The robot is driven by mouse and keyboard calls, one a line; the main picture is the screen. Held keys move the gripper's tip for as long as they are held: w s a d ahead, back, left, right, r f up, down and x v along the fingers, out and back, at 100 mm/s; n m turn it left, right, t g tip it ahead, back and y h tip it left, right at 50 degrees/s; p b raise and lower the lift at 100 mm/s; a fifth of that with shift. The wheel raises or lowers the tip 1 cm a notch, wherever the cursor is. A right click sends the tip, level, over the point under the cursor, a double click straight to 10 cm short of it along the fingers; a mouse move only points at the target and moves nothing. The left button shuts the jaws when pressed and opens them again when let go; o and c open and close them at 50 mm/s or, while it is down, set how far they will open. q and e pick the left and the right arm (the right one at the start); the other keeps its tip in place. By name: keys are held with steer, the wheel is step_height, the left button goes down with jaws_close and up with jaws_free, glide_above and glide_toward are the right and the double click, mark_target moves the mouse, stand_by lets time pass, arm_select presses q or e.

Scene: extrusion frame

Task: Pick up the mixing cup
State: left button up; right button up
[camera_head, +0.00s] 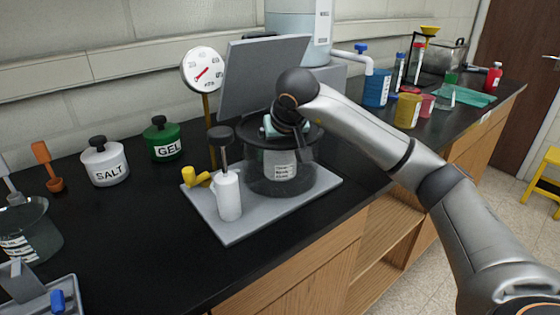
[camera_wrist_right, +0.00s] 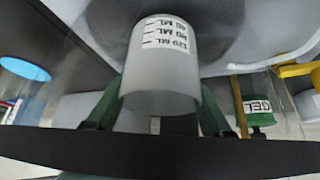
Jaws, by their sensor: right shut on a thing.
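The mixing cup (camera_wrist_right: 162,72) is white and translucent, with black ML marks, in the right wrist view. My right gripper (camera_wrist_right: 160,100) has its green fingers on both sides of the cup and is shut on it. In the head view my right arm reaches in from the right, and its wrist is over the clear, dark-lidded chamber (camera_head: 268,172). The fingers are mostly hidden there, and I cannot make out the cup. My left gripper is not in view.
The chamber stands on a grey plate (camera_head: 245,228) with a white pump-like part (camera_head: 229,197) and a gauge (camera_head: 203,69). A grey panel (camera_head: 262,75) rises behind. SALT (camera_head: 105,164) and GEL (camera_head: 163,139) jars stand left. The black counter's front left is partly clear.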

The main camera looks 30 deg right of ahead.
steer(key=shift+c, duration=1.2)
steer(key=shift+r, duration=0.15)
